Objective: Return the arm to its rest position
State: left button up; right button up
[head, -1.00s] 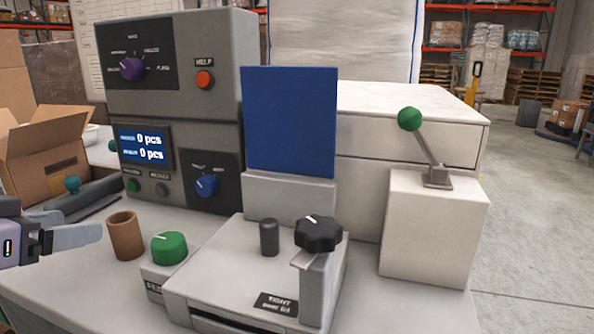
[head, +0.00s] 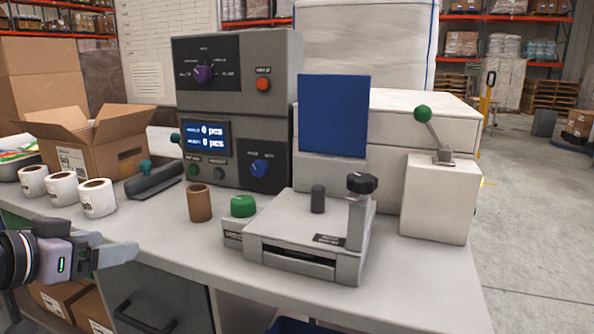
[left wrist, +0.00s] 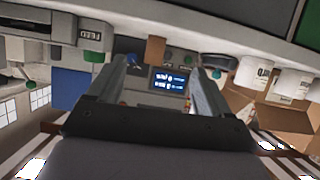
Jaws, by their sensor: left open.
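My left gripper (head: 118,252) comes in from the left in the head view, in front of the bench's front edge and lower than the labelled rolls. Its jaws are open and empty, and it touches nothing that I can see. In the left wrist view the two fingers (left wrist: 160,82) stand apart, with the lit display of the weigher (left wrist: 168,82) showing between them. That picture is upside down. My right gripper is in neither view.
The bench (head: 420,280) holds a grey weigher (head: 240,70), a brown cup (head: 200,203), a green knob (head: 243,206), a grey slotted unit (head: 300,235), and a lever box (head: 437,200). White rolls (head: 97,198) and an open carton (head: 95,145) stand at the left.

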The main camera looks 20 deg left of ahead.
pick_arm(q)
jog(key=w+d+f+g, duration=0.1)
jog(key=d+f, duration=0.2)
jog(key=f, duration=0.8)
jog(key=w+d+f+g, duration=0.1)
jog(key=d+f, duration=0.2)
jog(key=f, duration=0.9)
jog(key=s+d+f+m+g+h, duration=0.1)
jog(key=s+d+f, duration=0.9)
jog(key=d+f, duration=0.4)
notch_tip(320, 180, up, 16)
jog(key=s+p, duration=0.1)
jog(key=p, duration=1.7)
jog(key=shift+s+m+p, duration=0.15)
jog(key=shift+m+p, duration=0.2)
jog(key=shift+m, duration=0.05)
jog(key=shift+r, duration=0.1)
jog(key=c, duration=0.6)
jog(key=shift+c, duration=0.5)
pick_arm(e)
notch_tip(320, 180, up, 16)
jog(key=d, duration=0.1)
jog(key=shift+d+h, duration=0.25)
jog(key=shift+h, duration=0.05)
